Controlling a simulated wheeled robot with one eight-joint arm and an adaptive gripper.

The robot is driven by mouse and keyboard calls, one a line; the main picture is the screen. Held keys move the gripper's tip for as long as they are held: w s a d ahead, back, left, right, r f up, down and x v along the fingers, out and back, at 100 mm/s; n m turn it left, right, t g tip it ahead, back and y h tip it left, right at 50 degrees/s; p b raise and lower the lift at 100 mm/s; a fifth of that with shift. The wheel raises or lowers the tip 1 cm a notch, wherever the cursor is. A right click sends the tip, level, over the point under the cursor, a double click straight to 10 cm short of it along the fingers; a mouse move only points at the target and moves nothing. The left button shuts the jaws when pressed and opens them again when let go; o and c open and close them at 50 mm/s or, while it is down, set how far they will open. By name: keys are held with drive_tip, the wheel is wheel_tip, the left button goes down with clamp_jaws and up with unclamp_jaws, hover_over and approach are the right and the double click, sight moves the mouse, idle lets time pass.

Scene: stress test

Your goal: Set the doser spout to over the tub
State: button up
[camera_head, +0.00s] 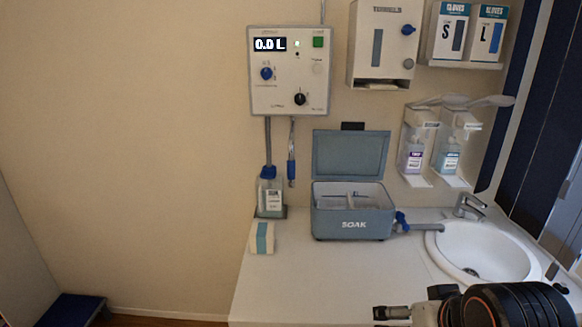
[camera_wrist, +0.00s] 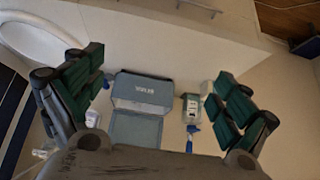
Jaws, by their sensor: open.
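The doser (camera_head: 289,70) is a white wall unit whose display reads 0.0 L. Its spout (camera_head: 292,168), a thin pipe with a blue sleeve, hangs down from the unit's underside. The spout's end is left of the grey-blue tub (camera_head: 353,224), not above its opening. The tub is marked SOAK, stands on the counter, and has its lid raised; it also shows in the wrist view (camera_wrist: 141,102). My gripper (camera_head: 386,313) is open and empty, in front of the counter and well short of the spout. In the wrist view my fingers (camera_wrist: 158,75) are spread wide.
A bottle (camera_head: 271,198) stands under the doser's left hose, with a white and teal packet (camera_head: 262,238) before it. A blue-handled drain valve (camera_head: 402,221) juts from the tub toward the sink (camera_head: 482,250). Dispensers (camera_head: 414,150) hang at right. The counter's front left is clear.

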drive_tip(key=shift+c, duration=0.6)
drive_tip(key=shift+w+a, duration=0.1)
drive_tip(key=c, duration=0.4)
drive_tip(key=shift+w+a+r+m+y, duration=0.25)
drive_tip(key=shift+w+a+r+m, duration=0.2)
drive_tip(key=shift+w, duration=0.2)
drive_tip(key=shift+w+a+r+m+y, duration=0.25)
drive_tip(key=shift+w+a+m, duration=0.1)
drive_tip(key=shift+w+a, duration=0.2)
drive_tip(key=c, duration=0.8)
drive_tip(key=shift+o, duration=0.2)
drive_tip(key=m+t+y+p, duration=0.2)
drive_tip(key=m+t+y, duration=0.5)
drive_tip(key=m, duration=1.3)
approach(294, 163)
drive_tip(key=s+d+g+y, duration=0.1)
drive_tip(key=s+d, duration=0.1)
drive_tip(key=s, duration=0.6)
drive_tip(key=w+a+m, duration=0.2)
drive_tip(key=w, duration=0.4)
drive_tip(key=w+a+f+m+t+b, duration=0.1)
drive_tip(key=w+a+m, duration=0.2)
drive_tip(key=w, duration=0.2)
drive_tip(key=w+a+m+y+b, duration=0.1)
drive_tip(key=w+a+m, duration=0.1)
drive_tip(key=w, duration=0.4)
drive_tip(key=shift+w+a+f+m+t, duration=0.2)
drive_tip(key=shift+w+a+m+t, duration=0.1)
drive_tip(key=shift+w+a+t, duration=0.1)
drive_tip(key=shift+c, duration=0.6)
